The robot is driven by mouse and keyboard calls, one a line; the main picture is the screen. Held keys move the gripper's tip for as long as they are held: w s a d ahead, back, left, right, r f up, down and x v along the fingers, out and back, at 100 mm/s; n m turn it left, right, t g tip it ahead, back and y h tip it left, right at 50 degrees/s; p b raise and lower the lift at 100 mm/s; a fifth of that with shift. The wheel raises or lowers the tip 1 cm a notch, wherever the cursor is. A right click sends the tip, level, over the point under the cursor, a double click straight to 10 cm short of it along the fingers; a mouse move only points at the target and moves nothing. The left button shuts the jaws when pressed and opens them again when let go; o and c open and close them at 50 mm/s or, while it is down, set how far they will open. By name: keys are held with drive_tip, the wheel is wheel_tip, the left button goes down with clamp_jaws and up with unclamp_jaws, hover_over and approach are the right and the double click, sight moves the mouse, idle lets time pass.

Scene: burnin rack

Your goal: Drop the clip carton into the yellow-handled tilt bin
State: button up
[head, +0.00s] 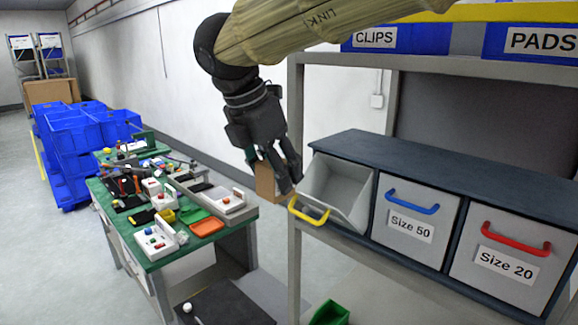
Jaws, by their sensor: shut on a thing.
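The yellow-handled tilt bin (341,188) is the left one of the row on the rack. It is tipped open, its grey inside shows, and its yellow handle (309,212) hangs at the front. My gripper (287,181) points down just left of the bin's opening, beside the rack's upright. It is shut on a plain brown carton (266,183), taken to be the clip carton. The dark fingers hide the carton's right part. The carton is outside the bin, and fingertips and handle overlap in this view; I cannot tell whether they touch.
Closed bins with a blue handle (413,201) and a red handle (516,239) stand to the right. Blue CLIPS (398,38) and PADS (530,41) boxes sit on the upper shelf. A cluttered green bench (150,262) and blue crates (75,147) are at left.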

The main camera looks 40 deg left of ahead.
drive_tip(key=shift+s+r, duration=0.1)
drive_tip(key=shift+r, duration=0.05)
drive_tip(key=w+p, duration=0.1)
drive_tip(key=w, duration=1)
drive_tip(key=shift+w+d+f, duration=0.2)
drive_tip(key=shift+w+d, duration=0.2)
